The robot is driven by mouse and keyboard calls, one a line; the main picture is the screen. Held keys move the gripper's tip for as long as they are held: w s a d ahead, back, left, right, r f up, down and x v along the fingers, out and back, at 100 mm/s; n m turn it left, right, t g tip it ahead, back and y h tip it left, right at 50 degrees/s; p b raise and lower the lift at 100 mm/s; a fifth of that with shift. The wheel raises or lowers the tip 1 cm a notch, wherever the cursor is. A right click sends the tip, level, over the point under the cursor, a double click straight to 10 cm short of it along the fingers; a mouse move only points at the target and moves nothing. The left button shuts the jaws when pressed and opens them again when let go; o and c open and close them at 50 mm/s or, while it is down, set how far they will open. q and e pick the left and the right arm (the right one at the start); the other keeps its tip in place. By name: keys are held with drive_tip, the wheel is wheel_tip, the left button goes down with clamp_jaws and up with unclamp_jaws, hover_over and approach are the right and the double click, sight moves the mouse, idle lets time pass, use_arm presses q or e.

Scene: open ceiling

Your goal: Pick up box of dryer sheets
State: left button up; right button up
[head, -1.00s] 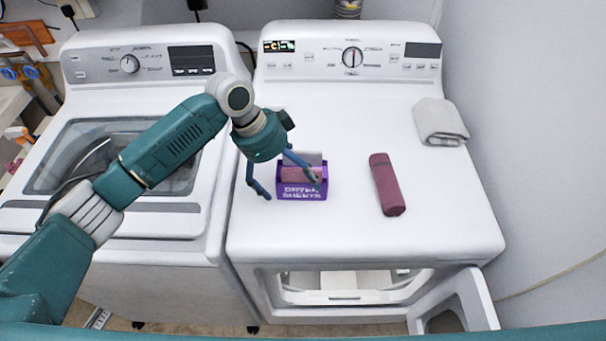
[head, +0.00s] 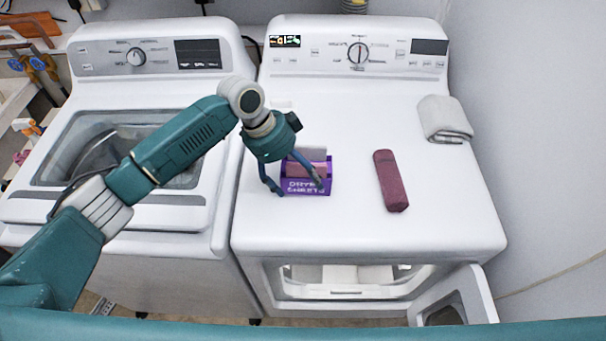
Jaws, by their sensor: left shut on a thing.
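The box of dryer sheets (head: 305,187) is purple with white lettering and an open top showing pinkish sheets. It stands upright on top of the dryer (head: 340,225), left of the middle. My left gripper (head: 299,187) reaches down over it from the upper left. Its two blue fingers are shut on the box, one at its left side and one across its front right. Part of the box is hidden behind the fingers. I cannot see a gap between the box and the dryer top. My right gripper does not show.
A dark red rolled cloth (head: 390,180) lies right of the box. A folded grey towel (head: 444,119) lies at the back right. The washer (head: 125,215) stands left of the dryer. The dryer door (head: 458,300) hangs open at the front right. The dryer top's front is clear.

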use_arm(q)
drive_tip(key=shift+r, duration=0.35)
wheel_tip(320, 180, up, 19)
drive_tip(key=b, duration=0.5)
drive_tip(key=shift+r, duration=0.2)
drive_tip(key=shift+f+b, duration=1.5)
drive_tip(key=shift+f, duration=3.65)
drive_tip(key=shift+f+b, duration=1.25)
drive_tip(key=shift+f, duration=3.5)
